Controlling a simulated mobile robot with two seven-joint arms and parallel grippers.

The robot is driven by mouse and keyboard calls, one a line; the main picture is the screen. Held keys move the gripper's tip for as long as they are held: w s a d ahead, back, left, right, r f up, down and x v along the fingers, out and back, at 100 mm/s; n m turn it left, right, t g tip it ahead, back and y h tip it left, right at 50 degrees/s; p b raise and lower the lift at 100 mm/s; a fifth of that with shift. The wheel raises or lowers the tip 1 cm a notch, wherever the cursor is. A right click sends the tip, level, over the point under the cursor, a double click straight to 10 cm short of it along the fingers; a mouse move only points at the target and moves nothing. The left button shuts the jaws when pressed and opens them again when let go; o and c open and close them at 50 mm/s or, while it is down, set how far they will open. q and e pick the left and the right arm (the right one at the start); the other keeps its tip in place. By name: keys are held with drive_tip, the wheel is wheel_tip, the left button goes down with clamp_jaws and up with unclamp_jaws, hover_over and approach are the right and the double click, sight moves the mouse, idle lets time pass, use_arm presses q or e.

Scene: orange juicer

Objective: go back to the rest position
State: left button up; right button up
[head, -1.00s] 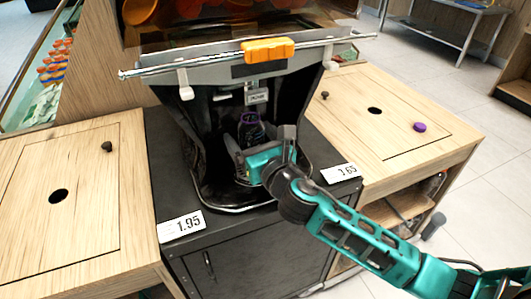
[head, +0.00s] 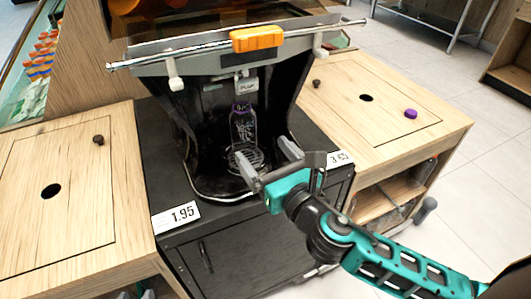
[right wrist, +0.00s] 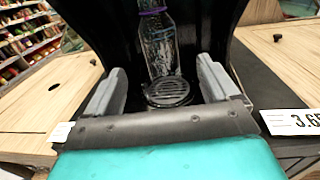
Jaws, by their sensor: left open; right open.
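My right gripper (head: 268,165) is open and empty, just in front of the juicer's dark bay (head: 215,120). Its two grey fingers also show apart in the right wrist view (right wrist: 158,88). A clear bottle (head: 243,128) with a purple neck ring stands upright inside the bay, under the spout, at the back of the round drip grate (head: 246,158). The bottle also shows beyond the fingers in the right wrist view (right wrist: 158,45), apart from them. My left gripper is not in view.
The juicer has an orange handle (head: 257,38) on a metal bar. A purple cap (head: 411,114) lies on the right wooden counter (head: 440,120). The left wooden counter (head: 85,215) has a round hole. Price tags (head: 176,216) sit along the black cabinet's front edge.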

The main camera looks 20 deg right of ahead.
drive_tip(key=s+d+f+m+g+h, duration=0.5)
drive_tip(key=d+f+m+g, duration=0.15)
drive_tip(key=m, duration=1.25)
drive_tip(key=s+a+f+m+g+y, duration=0.1)
drive_tip(key=s+f+m+g+y, duration=0.2)
drive_tip(key=s+m, duration=0.45)
drive_tip(key=s+a+f+m+g, duration=0.2)
drive_tip(key=s+f+m+g, duration=0.25)
drive_tip(key=s+m, duration=0.35)
use_arm(q)
drive_tip(key=s+a+r+y+p, duration=0.1)
drive_tip(key=a+r+p, duration=0.2)
drive_tip(key=p, duration=0.6)
wheel_tip(320, 180, up, 2)
drive_tip(key=shift+s+a+r+p, duration=0.15)
drive_tip(key=shift+s+p, duration=0.15)
drive_tip(key=shift+p, duration=0.05)
use_arm(e)
drive_tip(key=w+a+r+t+y, duration=0.1)
drive_tip(key=w+a+t+y, duration=0.1)
drive_tip(key=w+t, duration=0.4)
drive_tip(key=shift+w+a+r+t, duration=0.2)
drive_tip(key=shift+w+a+t, duration=0.2)
drive_tip(key=shift+w, duration=0.85)
use_arm(q)
drive_tip(key=shift+d, duration=0.2)
use_arm(e)
drive_tip(key=shift+c, duration=0.3)
